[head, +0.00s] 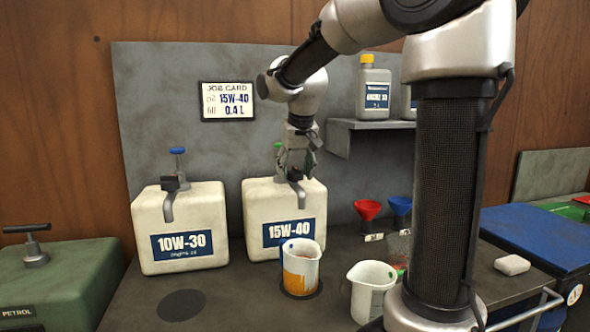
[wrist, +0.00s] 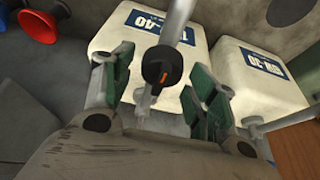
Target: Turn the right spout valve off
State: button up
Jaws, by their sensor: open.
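The right canister (head: 262,210), cream and labelled 15W-40, has a grey bent spout (head: 297,193) on its front. Its valve is a black round knob (wrist: 163,66) with an orange mark, seen in the wrist view on the grey metal tube. My gripper (head: 297,165) is above the right canister at the valve, and hides most of it in the head view. In the wrist view my gripper (wrist: 160,95) is open, its green-padded fingers on either side of the knob with gaps showing. Whether any finger touches it I cannot tell.
A jug (head: 301,267) with orange-brown contents stands below the right spout. The 10W-30 canister (head: 180,215) with its own valve (head: 172,184) is to the left. A white jug (head: 372,290), a red funnel (head: 367,209) and a blue funnel (head: 399,206) are to the right.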

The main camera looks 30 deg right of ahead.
jog(key=c, duration=0.9)
jog(key=n+y, duration=0.2)
jog(key=n, duration=0.2)
jog(key=shift+n, duration=0.4)
jog(key=n+y, duration=0.1)
jog(key=n, duration=0.3)
jog(key=shift+n+g+y, duration=0.3)
jog(key=shift+y, duration=0.1)
jog(key=n, duration=0.2)
jog(key=n+g+y, duration=0.1)
jog(key=n, duration=0.1)
jog(key=shift+n+g, duration=0.3)
jog(key=shift+n+g+y, duration=0.3)
jog(key=shift+n+g, duration=0.3)
jog(key=shift+n, duration=1.3)
